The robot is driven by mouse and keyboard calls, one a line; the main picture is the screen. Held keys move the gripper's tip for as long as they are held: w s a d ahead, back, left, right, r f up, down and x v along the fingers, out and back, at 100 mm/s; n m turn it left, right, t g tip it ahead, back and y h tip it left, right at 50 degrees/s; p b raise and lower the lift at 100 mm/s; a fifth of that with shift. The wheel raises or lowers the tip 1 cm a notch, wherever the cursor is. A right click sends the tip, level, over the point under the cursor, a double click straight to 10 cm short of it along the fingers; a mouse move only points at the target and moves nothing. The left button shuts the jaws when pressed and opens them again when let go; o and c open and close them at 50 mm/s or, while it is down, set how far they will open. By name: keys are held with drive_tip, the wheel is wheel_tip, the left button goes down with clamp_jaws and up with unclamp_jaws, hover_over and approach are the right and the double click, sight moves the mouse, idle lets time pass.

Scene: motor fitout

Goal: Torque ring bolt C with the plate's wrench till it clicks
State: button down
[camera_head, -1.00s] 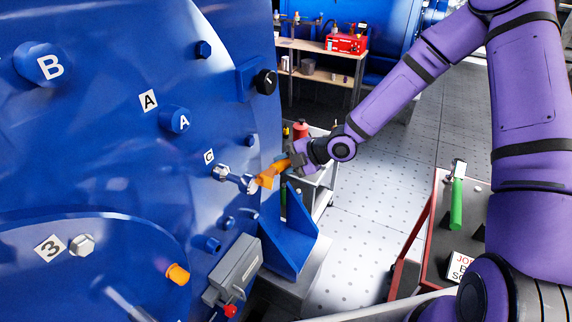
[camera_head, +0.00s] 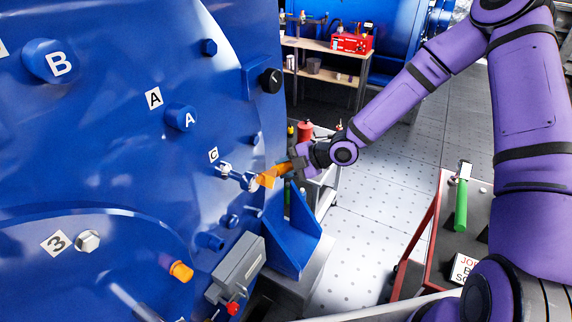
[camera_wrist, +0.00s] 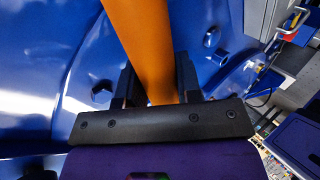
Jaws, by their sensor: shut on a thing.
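My gripper (camera_head: 298,161) is shut on the orange handle of the wrench (camera_head: 268,177). The handle also fills the middle of the wrist view (camera_wrist: 145,45), between the dark jaws. The wrench's metal head reaches left to ring bolt C (camera_head: 226,170), a silver bolt under the small label C (camera_head: 213,155) on the blue motor face. The head appears to be at the bolt, but I cannot tell how fully it sits on it. In the wrist view the wrench head is out of frame.
A blue bracket (camera_head: 290,235) stands just below my gripper. A grey box (camera_head: 238,268) with a red knob is at lower centre. A cart with a green-handled tool (camera_head: 461,205) stands at right. The light floor (camera_head: 370,215) between is clear.

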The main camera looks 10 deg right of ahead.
drive_tip(key=shift+s+a+f, duration=0.2)
drive_tip(key=shift+f, duration=0.3)
idle(0.3)
drive_tip(key=shift+s+a+f+m+g+y, duration=0.2)
drive_tip(key=shift+s+f+m+y, duration=0.1)
drive_tip(key=shift+f, duration=0.15)
drive_tip(key=shift+s+a+f+m+g+y, duration=0.2)
drive_tip(key=shift+f+m, duration=0.1)
drive_tip(key=shift+f, duration=0.1)
drive_tip(key=shift+f, duration=0.15)
drive_tip(key=shift+s+a+f+m+y, duration=0.4)
drive_tip(key=shift+s+f+y, duration=0.15)
drive_tip(key=shift+f, duration=0.2)
drive_tip(key=shift+s+a+f+g, duration=0.1)
drive_tip(key=shift+s+f+g, duration=0.05)
drive_tip(key=shift+g, duration=0.15)
idle(0.5)
drive_tip(key=shift+s+a+f+m+y, duration=0.35)
drive_tip(key=shift+s+a+f+m, duration=0.15)
drive_tip(key=shift+s+f, duration=0.15)
idle(0.4)
